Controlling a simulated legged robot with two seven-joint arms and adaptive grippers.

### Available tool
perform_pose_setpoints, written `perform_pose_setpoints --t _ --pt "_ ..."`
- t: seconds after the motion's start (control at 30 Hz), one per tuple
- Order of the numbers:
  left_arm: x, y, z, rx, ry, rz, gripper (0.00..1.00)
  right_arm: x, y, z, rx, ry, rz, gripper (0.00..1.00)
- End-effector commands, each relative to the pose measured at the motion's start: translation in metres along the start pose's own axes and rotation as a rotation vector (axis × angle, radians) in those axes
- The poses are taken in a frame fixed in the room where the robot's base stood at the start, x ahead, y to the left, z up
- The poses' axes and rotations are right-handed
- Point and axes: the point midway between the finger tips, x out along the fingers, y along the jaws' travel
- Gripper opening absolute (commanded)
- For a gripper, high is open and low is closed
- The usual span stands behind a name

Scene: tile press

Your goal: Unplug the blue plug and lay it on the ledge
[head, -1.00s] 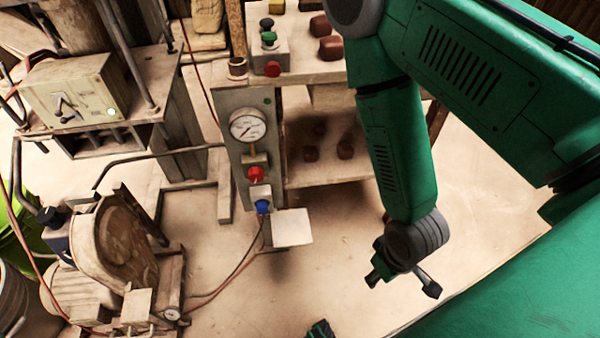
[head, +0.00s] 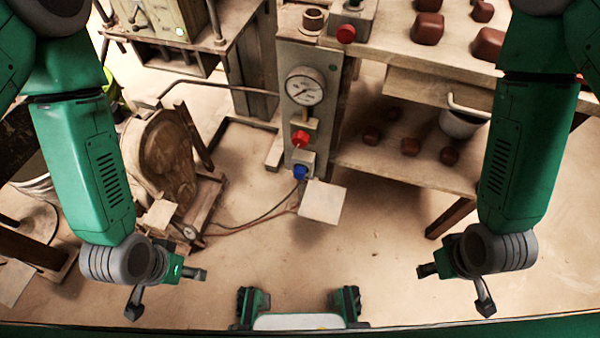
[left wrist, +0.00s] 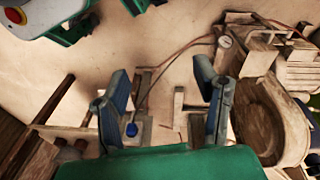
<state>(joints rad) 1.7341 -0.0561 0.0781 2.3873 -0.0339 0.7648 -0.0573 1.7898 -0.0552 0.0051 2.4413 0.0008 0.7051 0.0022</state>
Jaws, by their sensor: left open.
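The blue plug (head: 300,172) sits in a socket low on the grey panel post, with a cable hanging from it. The ledge (head: 322,201) is a small pale square plate just below and right of the plug, and its top is bare. My left gripper (head: 165,291) is open and empty at lower left, well apart from the plug. In the left wrist view its two fingers (left wrist: 163,105) are spread, and the blue plug (left wrist: 131,130) shows beyond them, near the left finger. My right gripper (head: 457,289) is open and empty at lower right, well apart from the ledge.
A red knob (head: 300,138) and a gauge (head: 304,86) are above the plug. A wooden machine with a round cover (head: 165,155) stands left. A shelf with reddish-brown blocks (head: 449,156) and a bucket (head: 462,121) stands right. The floor before the ledge is clear.

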Motion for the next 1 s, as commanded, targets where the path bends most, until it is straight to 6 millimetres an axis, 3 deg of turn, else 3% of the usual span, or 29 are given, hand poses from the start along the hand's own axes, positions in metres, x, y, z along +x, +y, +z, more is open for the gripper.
perform_pose_setpoints --t 0.03,0.1,0.27,0.4,0.47,0.53,0.6,0.7,0.83,1.0 --pt "0.026 0.02 -0.006 0.039 0.034 0.058 0.55 0.012 0.0 0.001 0.001 0.0 0.001 0.4" --pt "0.055 0.051 -0.019 0.103 0.107 0.15 0.55 0.024 0.0 0.001 0.002 0.0 0.001 0.4" --pt "0.114 0.135 -0.061 0.227 0.363 0.361 0.55 0.054 0.0 0.003 0.001 0.0 0.001 0.4" --pt "0.151 0.201 -0.119 0.268 0.708 0.465 0.55 0.088 -0.001 0.005 0.0 0.0 0.0 0.4" --pt "0.164 0.217 -0.15 0.26 0.891 0.454 0.55 0.105 -0.001 0.006 0.0 0.0 0.0 0.4" --pt "0.174 0.219 -0.181 0.242 1.077 0.391 0.55 0.121 -0.001 0.007 0.0 0.0 0.0 0.4" --pt "0.181 0.208 -0.205 0.22 1.221 0.302 0.55 0.133 -0.001 0.007 0.0 0.0 0.0 0.4" --pt "0.187 0.189 -0.224 0.199 1.356 0.176 0.55 0.144 -0.001 0.008 0.001 0.0 0.0 0.4" --pt "0.189 0.172 -0.234 0.187 1.433 0.084 0.55 0.148 -0.001 0.008 0.001 0.0 0.001 0.4" --pt "0.187 0.166 -0.236 0.183 1.449 0.069 0.55 0.147 -0.001 0.008 0.001 0.0 0.001 0.4"
